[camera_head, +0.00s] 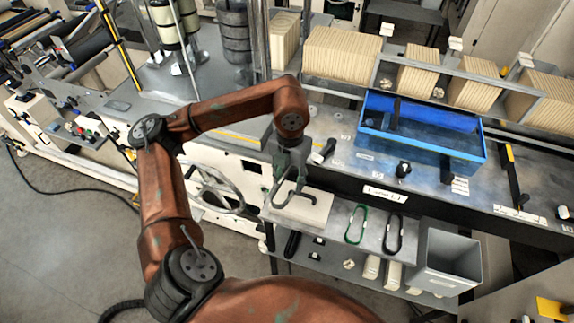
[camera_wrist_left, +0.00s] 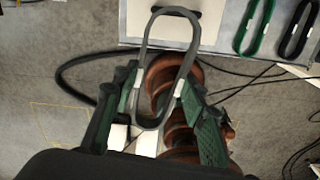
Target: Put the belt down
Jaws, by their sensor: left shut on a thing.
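A grey belt (camera_wrist_left: 190,60), an elongated loop with small white tags, is held in my left gripper (camera_wrist_left: 160,105), its near end between the green fingers. In the head view my left gripper (camera_head: 287,172) hangs over the left end of a small grey shelf, and the belt (camera_head: 300,186) shows below it. The belt's far end overlaps a white pad (camera_head: 312,212) in the picture; I cannot tell whether it touches. A green belt (camera_head: 356,226) and a black belt (camera_head: 394,236) lie side by side on the shelf (camera_head: 374,244). My right gripper is not in view.
A grey bin (camera_head: 447,262) stands right of the shelf. A handwheel (camera_head: 218,188) is left of it. A blue tray (camera_head: 420,133) sits on the counter behind, with racks of kraft-coloured stacks (camera_head: 342,55) beyond. White and black items (camera_head: 372,268) lie on a lower shelf.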

